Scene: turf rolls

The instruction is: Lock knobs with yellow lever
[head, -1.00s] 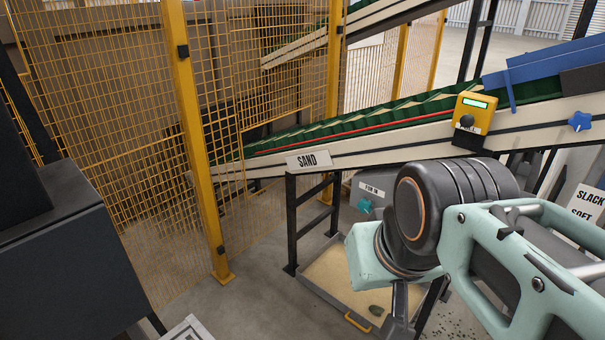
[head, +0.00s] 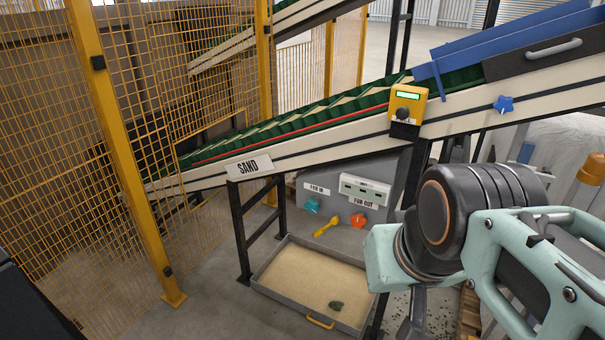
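A yellow lever (head: 326,227) sits tilted on a grey panel below the conveyor. A teal star knob (head: 312,205) is to its upper left, under a label ending in "IN". An orange star knob (head: 358,220) is to its right, under a label ending in "OUT". The lever appears apart from both knobs. My arm fills the lower right. A grey part of my gripper (head: 414,318) hangs below the wrist at the bottom edge, right of the panel and apart from the lever. Its fingertips are hidden or cut off, so its opening does not show.
A sand tray (head: 262,279) with a yellow handle stands on the floor below the panel. A sloping conveyor (head: 330,148) crosses above, with a yellow control box (head: 408,105) and blue star knob (head: 503,104). A yellow mesh fence (head: 120,160) stands left. Some floor between is clear.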

